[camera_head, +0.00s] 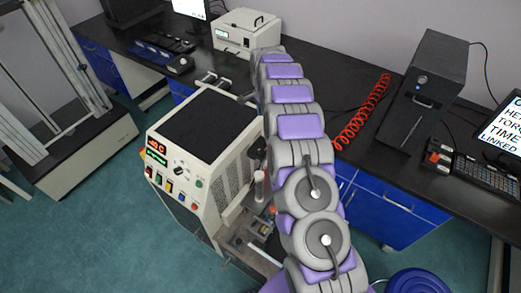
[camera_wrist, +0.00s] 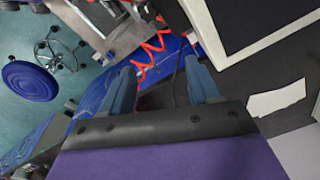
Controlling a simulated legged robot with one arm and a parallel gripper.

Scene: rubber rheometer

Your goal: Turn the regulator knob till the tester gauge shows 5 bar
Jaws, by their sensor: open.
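I cannot make out the regulator knob or the tester gauge in either view; my own arm covers the middle of the head view. A red coiled hose (camera_head: 362,112) runs along the dark bench to the right of my arm. It also shows in the wrist view (camera_wrist: 152,52), beyond the fingertips. My gripper (camera_wrist: 160,72) is open, with two blue-grey fingers apart and nothing seen held between them. In the head view my arm reaches toward the back bench, and the gripper itself is hidden there.
A cream machine (camera_head: 205,125) with a red-green readout stands left of my arm. A white box (camera_head: 246,33) sits on the back bench. A black tower (camera_head: 425,90) and a keyboard (camera_head: 475,172) stand at the right. A blue stool (camera_wrist: 30,80) is on the floor.

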